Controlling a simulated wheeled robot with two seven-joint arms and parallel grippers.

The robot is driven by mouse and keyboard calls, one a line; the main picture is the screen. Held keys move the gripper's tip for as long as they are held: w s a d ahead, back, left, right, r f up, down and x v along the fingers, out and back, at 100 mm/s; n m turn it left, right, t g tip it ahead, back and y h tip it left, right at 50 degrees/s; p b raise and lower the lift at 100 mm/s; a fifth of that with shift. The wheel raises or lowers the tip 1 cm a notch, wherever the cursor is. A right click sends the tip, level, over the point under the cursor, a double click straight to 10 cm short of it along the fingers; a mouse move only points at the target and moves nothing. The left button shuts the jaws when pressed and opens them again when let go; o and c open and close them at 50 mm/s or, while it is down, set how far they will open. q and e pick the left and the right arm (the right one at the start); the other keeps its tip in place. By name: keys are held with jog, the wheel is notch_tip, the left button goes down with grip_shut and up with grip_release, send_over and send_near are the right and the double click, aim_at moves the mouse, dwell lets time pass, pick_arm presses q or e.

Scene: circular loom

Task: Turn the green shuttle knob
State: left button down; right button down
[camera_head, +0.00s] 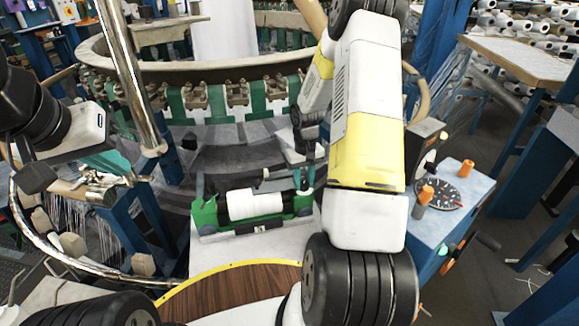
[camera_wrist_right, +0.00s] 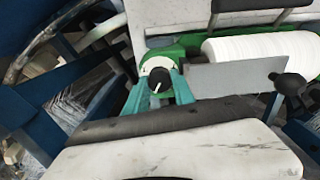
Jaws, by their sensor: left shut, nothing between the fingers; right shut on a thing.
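The green shuttle (camera_head: 208,219) lies in the middle of the head view and carries a white spool (camera_head: 254,204). In the right wrist view, the shuttle's end (camera_wrist_right: 172,52) has a round pale dial with a dark knob (camera_wrist_right: 153,80) bearing a white mark. My right gripper (camera_wrist_right: 161,86) has its teal fingers shut on this knob, one on each side. In the head view, my right gripper (camera_head: 304,178) reaches down to the shuttle's right end, and the knob cannot be made out there. My left gripper (camera_head: 112,161) is shut and empty at the left, apart from the shuttle.
A blue control box (camera_head: 452,200) with a black dial and orange knobs stands at the right. The loom's curved ring (camera_head: 200,70) with green brackets runs behind the shuttle. A metal pole (camera_head: 125,75) rises at the left. A round brown wooden top (camera_head: 230,292) lies in front.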

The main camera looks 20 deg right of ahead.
aim_at(304, 183)
jog(key=n, duration=0.5)
jog(key=shift+n, duration=0.3)
dwell(0.5)
jog(key=c, duration=1.3)
grip_release()
jog(key=shift+c, duration=0.2)
jog(key=shift+r, duration=3.9)
